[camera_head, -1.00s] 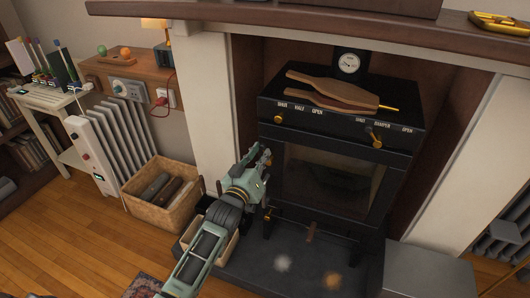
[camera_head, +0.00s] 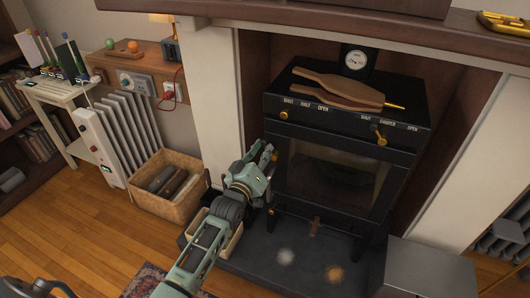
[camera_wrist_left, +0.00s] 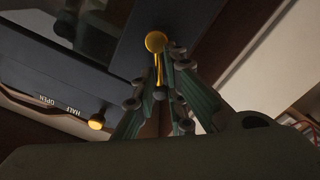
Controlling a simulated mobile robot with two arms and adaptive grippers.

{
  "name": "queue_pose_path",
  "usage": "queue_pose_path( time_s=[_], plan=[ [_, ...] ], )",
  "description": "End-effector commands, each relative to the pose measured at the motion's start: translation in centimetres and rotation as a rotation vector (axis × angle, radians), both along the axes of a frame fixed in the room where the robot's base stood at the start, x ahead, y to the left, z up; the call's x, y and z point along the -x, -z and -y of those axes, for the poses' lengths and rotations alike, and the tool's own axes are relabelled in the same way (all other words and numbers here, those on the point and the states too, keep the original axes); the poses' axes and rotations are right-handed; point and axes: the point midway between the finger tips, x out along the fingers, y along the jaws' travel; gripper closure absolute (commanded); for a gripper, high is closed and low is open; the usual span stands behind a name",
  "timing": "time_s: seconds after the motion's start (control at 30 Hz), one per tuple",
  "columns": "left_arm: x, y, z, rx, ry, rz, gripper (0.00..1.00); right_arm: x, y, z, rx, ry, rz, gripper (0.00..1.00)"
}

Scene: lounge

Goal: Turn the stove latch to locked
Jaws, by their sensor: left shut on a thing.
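The black stove (camera_head: 345,130) stands in the fireplace with its glass door (camera_head: 335,178) looking shut. My left gripper (camera_head: 265,158) is at the door's left edge. In the left wrist view, the brass latch (camera_wrist_left: 156,42), a round knob on a thin stem, shows between the fingers of this gripper (camera_wrist_left: 165,90), which are shut on the stem. In the head view the gripper mostly hides the latch, and its exact angle cannot be told.
Brass control knobs (camera_head: 284,115) sit on the stove front above the door. Bellows (camera_head: 335,90) lie on the stove top. A log basket (camera_head: 165,195) stands left of the stove. A grey metal box (camera_head: 425,270) is at the right of the dark hearth (camera_head: 300,262).

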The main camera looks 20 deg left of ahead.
Motion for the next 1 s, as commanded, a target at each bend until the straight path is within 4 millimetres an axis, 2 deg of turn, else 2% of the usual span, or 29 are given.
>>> queue_pose_path(
  time_s=[0.03, 0.2, 0.57, 0.73, 1.0],
  plan=[
    [0.0, 0.1, -0.4, -0.005, -0.006, -0.002, 0.87, 0.0, 0.0, 0.0, 0.000, 0.000, 0.001, 0.60],
    [0.0, 0.1, -0.3, -0.004, -0.003, -0.002, 0.72, 0.0, 0.0, 0.0, 0.000, 0.000, 0.001, 0.60],
    [0.4, 0.1, -0.1, -0.002, -0.001, -0.002, 0.72, 0.1, 0.0, 0.0, 0.000, 0.001, -0.004, 0.60],
    [2.7, 0.2, -0.2, -0.002, -0.001, -0.003, 0.72, 0.1, 0.0, 0.0, -0.001, 0.001, -0.003, 0.60],
    [8.5, 0.4, -0.5, -0.002, -0.002, -0.005, 0.72, 0.1, 0.0, 0.0, 0.000, 0.000, -0.002, 0.60]
  ],
)
